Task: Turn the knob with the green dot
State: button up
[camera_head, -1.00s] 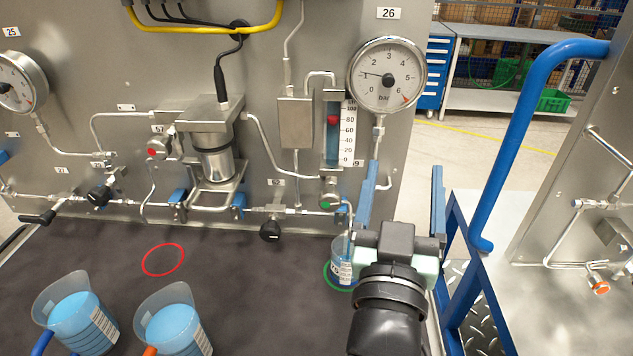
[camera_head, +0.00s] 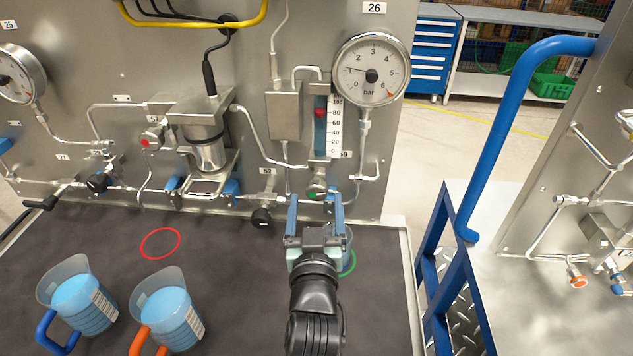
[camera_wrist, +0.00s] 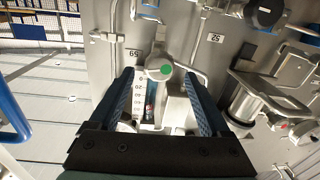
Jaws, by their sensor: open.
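The knob with the green dot (camera_head: 316,189) sits on the panel below the clear flow tube (camera_head: 320,128) with its number scale. In the wrist view the knob (camera_wrist: 158,69) is a round metal cap with a green dot, between and just beyond my two fingertips. My gripper (camera_head: 315,203) is open, with its blue fingers reaching toward the panel on either side of the knob. The wrist view shows a gap on both sides, so the fingers look apart from it. The exact depth between fingertips and knob is hard to tell.
A beaker in the green ring (camera_head: 351,262) is partly hidden behind my gripper. Two blue-filled jugs (camera_head: 166,309) stand front left. A gauge (camera_head: 371,71) is above.

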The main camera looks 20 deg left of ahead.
aim_at(317, 194)
jog(key=shift+p+x, duration=0.4)
jog(key=shift+x, duration=1.9)
grip_shut()
jog(key=shift+m, duration=1.4)
grip_release()
jog(key=shift+d, duration=0.1)
jog(key=shift+b, duration=0.3)
